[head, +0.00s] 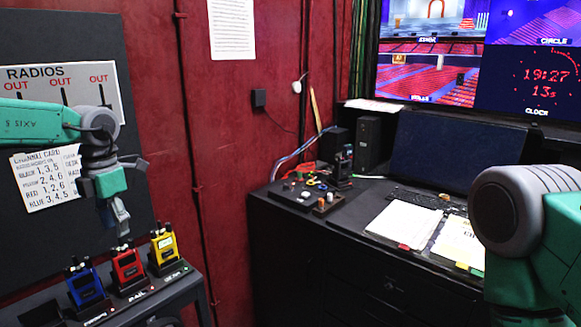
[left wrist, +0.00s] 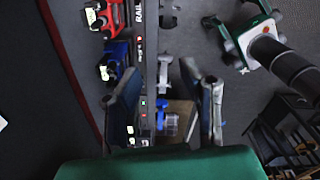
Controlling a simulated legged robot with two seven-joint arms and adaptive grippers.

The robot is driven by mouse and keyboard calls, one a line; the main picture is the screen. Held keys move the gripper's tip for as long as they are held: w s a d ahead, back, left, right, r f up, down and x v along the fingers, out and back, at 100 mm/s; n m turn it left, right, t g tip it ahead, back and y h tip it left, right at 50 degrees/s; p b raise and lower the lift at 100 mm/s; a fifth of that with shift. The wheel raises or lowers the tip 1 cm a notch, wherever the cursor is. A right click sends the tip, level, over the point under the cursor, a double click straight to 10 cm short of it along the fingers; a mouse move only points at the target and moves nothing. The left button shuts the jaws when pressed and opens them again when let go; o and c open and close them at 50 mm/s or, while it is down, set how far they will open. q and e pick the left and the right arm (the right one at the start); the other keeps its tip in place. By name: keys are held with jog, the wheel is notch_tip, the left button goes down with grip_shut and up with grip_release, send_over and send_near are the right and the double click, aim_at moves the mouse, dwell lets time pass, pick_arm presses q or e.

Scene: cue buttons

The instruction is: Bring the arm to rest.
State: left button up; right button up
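My left gripper (head: 122,228) hangs pointing down, in front of the wall board and above the red radio's side of the charger shelf. It also shows in the left wrist view (left wrist: 168,100), with its two fingers standing apart; nothing is clearly gripped between them. My right arm shows only as a grey and green link at the right edge of the head view; its gripper is out of view. Small cue buttons (head: 309,192) sit on a dark panel on the desk, far from the left gripper.
A blue radio (head: 85,285), a red radio (head: 127,268) and a yellow radio (head: 164,246) stand in chargers on the shelf (head: 185,286) below the left gripper. The desk (head: 272,240) holds papers (head: 403,222), a keyboard and a dark monitor (head: 455,150).

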pick_arm(q)
jog(key=s+d+f+m+t+y+b, duration=0.2)
jog(key=s+f+m+b, duration=0.15)
jog(key=f+m, duration=0.55)
jog(key=s+d+f+m+t+y+b, duration=0.15)
jog(key=s+f+m, duration=0.3)
jog(key=f, duration=0.95)
jog(key=s+d+f+m+t+y+b, duration=0.1)
jog(key=s+f+m+t+y+b, duration=0.15)
jog(key=s+f+m, duration=0.6)
jog(key=s+d+f+m+g+h+b, duration=0.1)
jog(key=s+f, duration=0.5)
jog(key=s, duration=0.6)
jog(key=s+d+f+m+g+h+b, duration=0.2)
jog(key=s+d+f+m+g+h, duration=0.1)
jog(key=s+m, duration=0.5)
jog(key=s+f+g+h, duration=0.1)
jog(key=s+f+h, duration=0.1)
jog(key=s+f, duration=0.1)
jog(key=shift+s+d+f+b, duration=0.2)
jog(key=shift+s+d+b, duration=0.1)
jog(key=shift+s+d, duration=0.1)
pick_arm(e)
notch_tip(320, 180, down, 11)
jog(key=shift+s, duration=0.35)
pick_arm(q)
jog(key=shift+w, duration=0.15)
pick_arm(e)
jog(key=shift+d, duration=0.15)
